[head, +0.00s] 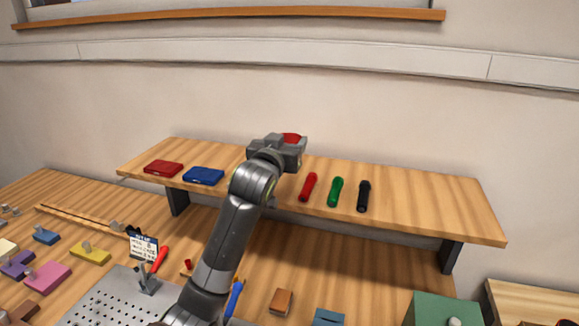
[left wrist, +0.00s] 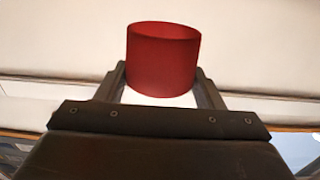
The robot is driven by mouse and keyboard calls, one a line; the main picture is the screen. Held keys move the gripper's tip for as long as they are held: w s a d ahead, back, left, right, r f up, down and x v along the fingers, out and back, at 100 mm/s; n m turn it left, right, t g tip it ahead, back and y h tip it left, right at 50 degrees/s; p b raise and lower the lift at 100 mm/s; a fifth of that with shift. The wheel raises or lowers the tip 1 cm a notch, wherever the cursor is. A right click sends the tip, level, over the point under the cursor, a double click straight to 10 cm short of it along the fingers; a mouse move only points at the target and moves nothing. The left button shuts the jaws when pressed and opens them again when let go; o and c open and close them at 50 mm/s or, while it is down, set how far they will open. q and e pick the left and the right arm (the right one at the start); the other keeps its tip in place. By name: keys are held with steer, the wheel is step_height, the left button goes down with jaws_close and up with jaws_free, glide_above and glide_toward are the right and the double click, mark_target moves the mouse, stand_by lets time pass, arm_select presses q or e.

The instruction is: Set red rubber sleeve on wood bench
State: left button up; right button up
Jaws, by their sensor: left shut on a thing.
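The red rubber sleeve (left wrist: 163,62) is a short red cylinder held between the two fingers of my left gripper (left wrist: 161,85) in the left wrist view. In the head view only a bit of the red sleeve (head: 292,138) shows past my left gripper (head: 290,150). The gripper appears over the raised wood shelf (head: 430,205), near its back edge; I cannot tell the height of the sleeve above it. The lower wood bench (head: 365,270) lies under and in front of the shelf. My right gripper is not in view.
On the shelf are a red case (head: 163,168), a blue case (head: 203,176), and red (head: 308,187), green (head: 336,191) and black (head: 364,196) handles. Below are a perforated metal plate (head: 95,305), several coloured blocks and a green box (head: 440,311). The shelf's right end is clear.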

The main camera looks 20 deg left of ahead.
arm_select(q)
steer(key=shift+s+d+f, duration=0.1)
steer(key=shift+s+f, duration=0.1)
steer(key=shift+f, duration=0.95)
steer(key=shift+w+f+p, duration=0.1)
steer(key=shift+f+p, duration=0.4)
steer(key=shift+f, duration=1.6)
steer(key=shift+f, duration=0.1)
steer(key=o, duration=0.9)
steer(key=shift+o, duration=0.2)
